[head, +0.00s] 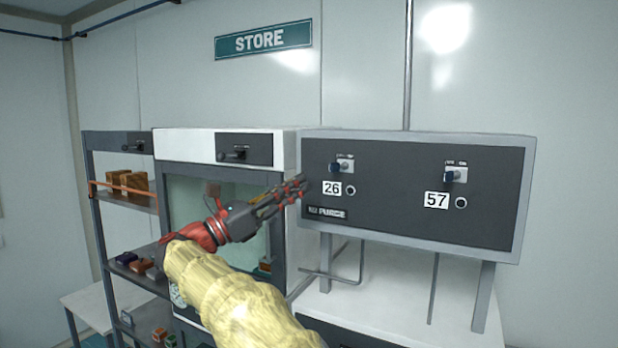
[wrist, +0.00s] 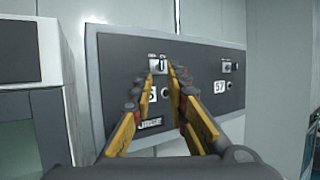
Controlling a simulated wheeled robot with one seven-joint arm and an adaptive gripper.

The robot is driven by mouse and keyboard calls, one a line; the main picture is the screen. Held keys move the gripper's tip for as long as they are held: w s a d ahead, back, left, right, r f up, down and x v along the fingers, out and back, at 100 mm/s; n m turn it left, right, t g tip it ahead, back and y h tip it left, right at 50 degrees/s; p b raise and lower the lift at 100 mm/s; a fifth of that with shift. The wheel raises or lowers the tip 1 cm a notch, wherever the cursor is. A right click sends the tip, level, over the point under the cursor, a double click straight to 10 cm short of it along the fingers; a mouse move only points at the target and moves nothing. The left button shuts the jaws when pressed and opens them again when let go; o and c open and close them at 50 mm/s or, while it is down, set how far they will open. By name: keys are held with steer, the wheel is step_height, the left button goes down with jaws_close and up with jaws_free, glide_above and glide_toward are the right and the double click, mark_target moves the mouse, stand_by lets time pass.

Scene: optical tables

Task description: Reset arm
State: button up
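My arm, in a yellow sleeve, reaches up from the bottom of the head view. My gripper (head: 296,188) is in front of the left edge of the dark N2 purge panel (head: 400,215). In the wrist view my gripper (wrist: 168,72) has its two yellow-backed fingers apart with nothing between them. The fingertips point toward the left switch (wrist: 157,66), which is labelled 26 in the head view (head: 344,165). Whether they touch it I cannot tell. The right switch (head: 453,174), labelled 57, is clear of my gripper.
A glass-fronted cabinet (head: 190,146) with a dark control box stands left of the panel. A shelf rack (head: 97,215) with boxes is farther left. A white table (head: 390,285) lies under the panel. The space right of the panel looks free.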

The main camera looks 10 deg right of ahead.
steer(key=shift+s+a+f, duration=0.2)
steer(key=shift+a, duration=0.2)
